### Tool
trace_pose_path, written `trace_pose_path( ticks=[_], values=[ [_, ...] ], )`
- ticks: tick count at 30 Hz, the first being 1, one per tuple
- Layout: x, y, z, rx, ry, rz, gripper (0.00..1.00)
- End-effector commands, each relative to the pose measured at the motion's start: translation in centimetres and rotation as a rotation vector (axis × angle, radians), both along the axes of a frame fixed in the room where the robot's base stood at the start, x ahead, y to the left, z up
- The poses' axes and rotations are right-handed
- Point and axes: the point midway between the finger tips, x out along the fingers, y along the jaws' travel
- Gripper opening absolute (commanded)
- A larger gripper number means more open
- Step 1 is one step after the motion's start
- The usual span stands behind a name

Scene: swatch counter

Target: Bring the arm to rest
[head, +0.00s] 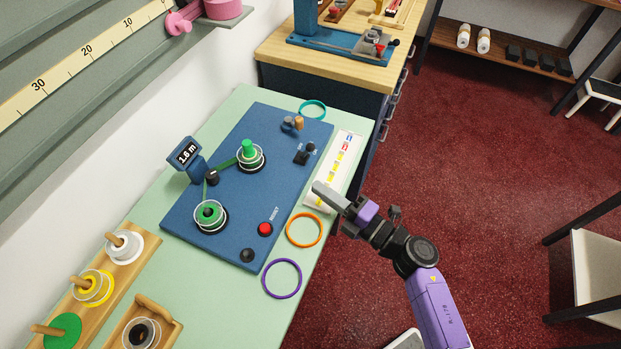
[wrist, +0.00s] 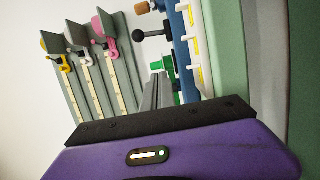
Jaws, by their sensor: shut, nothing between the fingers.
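My gripper (head: 319,190) is shut and empty. In the head view it is over the right edge of the pale green counter (head: 237,101), close to a white strip with coloured marks (head: 345,152). My purple arm reaches up to it from the lower right. In the wrist view the shut fingers (wrist: 158,80) point away from the purple gripper body, toward the blue panel and the green spool (wrist: 161,63). I cannot tell the exact height of the fingertips above the counter.
A blue winding panel (head: 240,190) with two spools, a red button (head: 265,229) and a "1.6 m" display (head: 187,153) lies on the counter. Orange (head: 288,238), purple (head: 265,283) and teal (head: 323,108) rings lie around it. Red floor (head: 470,170) is open to the right.

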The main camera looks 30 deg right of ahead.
Motion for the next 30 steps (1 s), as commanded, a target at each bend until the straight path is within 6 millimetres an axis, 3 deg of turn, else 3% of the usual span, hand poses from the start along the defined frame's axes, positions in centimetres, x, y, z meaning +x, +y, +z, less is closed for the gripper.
trace_pose_path(
  ticks=[6,24,28,30],
  values=[
    [-0.8,-0.2,-0.3,-0.002,-0.001,0.002,0.00],
    [-0.6,-0.8,-0.2,0.027,0.006,-0.022,0.00],
    [0.0,-2.5,2.8,0.133,-0.039,-0.087,0.00],
    [-0.7,-3.3,4.8,0.228,-0.064,-0.128,0.00]
  ],
)
